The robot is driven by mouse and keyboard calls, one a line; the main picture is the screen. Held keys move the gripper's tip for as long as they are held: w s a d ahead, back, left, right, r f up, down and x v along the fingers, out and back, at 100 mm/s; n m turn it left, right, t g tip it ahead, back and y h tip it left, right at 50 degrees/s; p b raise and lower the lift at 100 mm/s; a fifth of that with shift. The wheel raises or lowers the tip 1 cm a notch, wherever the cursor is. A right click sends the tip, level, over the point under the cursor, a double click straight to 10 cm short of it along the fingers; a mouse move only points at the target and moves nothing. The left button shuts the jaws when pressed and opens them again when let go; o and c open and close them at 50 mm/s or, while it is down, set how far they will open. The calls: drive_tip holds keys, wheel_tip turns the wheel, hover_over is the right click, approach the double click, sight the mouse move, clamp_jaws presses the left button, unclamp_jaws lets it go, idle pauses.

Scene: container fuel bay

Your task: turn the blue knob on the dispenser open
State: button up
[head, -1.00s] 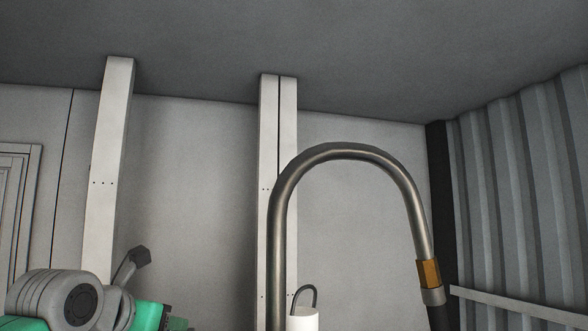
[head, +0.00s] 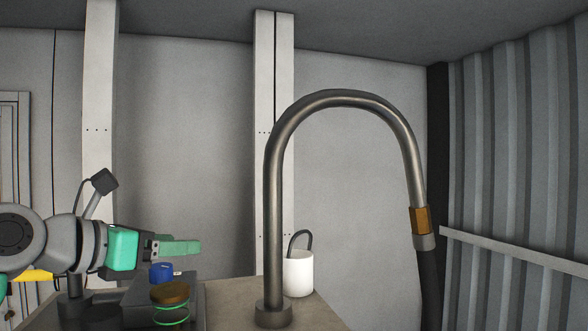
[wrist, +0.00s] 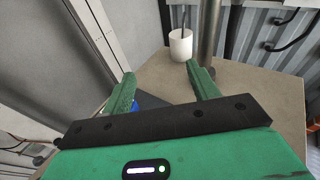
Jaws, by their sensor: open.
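The blue knob (head: 160,272) sits on top of the dark dispenser (head: 190,297) at the lower left of the head view. My green gripper (head: 190,247) is just above the knob, pointing right. In the wrist view the two green fingers (wrist: 161,72) are apart, with nothing held between them. A small part of the knob (wrist: 138,103) shows beside the left finger; the rest is hidden by the gripper.
A bent metal pipe (head: 273,200) with a brass fitting (head: 419,220) and dark hose rises from the counter (head: 233,300). A white container (head: 299,274) stands behind it. A brown round cap (head: 170,292) with green rings is in front of the dispenser.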

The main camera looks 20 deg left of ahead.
drive_tip(key=s+d+r+m+t+h, duration=0.1)
drive_tip(key=d+r+h, duration=0.5)
drive_tip(key=d, duration=0.4)
drive_tip(key=s+d+r+m+t+h, duration=0.1)
drive_tip(key=d+r+h, duration=0.5)
drive_tip(key=d, duration=0.5)
drive_tip(key=shift+s+p, duration=0.25)
drive_tip(key=shift+p, duration=0.15)
drive_tip(key=shift+d, duration=0.1)
